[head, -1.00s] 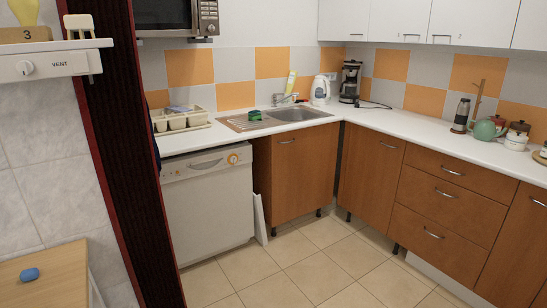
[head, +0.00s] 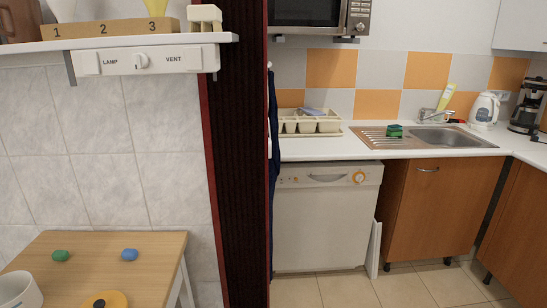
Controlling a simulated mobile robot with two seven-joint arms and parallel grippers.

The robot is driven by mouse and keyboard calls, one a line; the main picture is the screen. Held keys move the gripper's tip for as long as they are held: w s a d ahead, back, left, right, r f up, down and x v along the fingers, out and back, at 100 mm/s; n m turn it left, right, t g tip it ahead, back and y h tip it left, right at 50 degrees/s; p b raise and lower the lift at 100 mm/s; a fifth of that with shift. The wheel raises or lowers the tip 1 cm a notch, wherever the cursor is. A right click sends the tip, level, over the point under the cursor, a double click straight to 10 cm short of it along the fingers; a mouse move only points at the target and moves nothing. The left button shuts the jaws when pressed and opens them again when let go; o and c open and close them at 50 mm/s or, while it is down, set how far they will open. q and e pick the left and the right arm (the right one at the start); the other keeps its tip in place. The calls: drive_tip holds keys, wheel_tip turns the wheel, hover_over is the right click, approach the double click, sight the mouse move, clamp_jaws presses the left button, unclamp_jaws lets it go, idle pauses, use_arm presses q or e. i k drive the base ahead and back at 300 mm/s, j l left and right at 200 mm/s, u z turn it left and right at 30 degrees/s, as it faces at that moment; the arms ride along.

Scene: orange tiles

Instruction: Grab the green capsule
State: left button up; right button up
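A small green capsule (head: 61,255) lies on the wooden table (head: 120,252) at the lower left of the head view, near the table's back edge. A blue capsule (head: 130,254) lies to its right on the same table, apart from it. Neither of my grippers shows in the head view.
A white bowl (head: 18,290) and a yellow round object (head: 104,300) with a dark centre are at the table's front. A shelf (head: 110,42) hangs above. A dark red partition (head: 235,150) stands right of the table. Tiled floor (head: 320,290) lies before the dishwasher (head: 325,220).

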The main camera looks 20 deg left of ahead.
sight(57, 255)
drive_tip(key=i+l+u, duration=0.15)
drive_tip(key=u, duration=0.35)
drive_tip(key=i+l+u, duration=0.25)
drive_tip(key=u, duration=0.25)
drive_tip(key=i+l, duration=0.05)
drive_tip(key=i, duration=0.05)
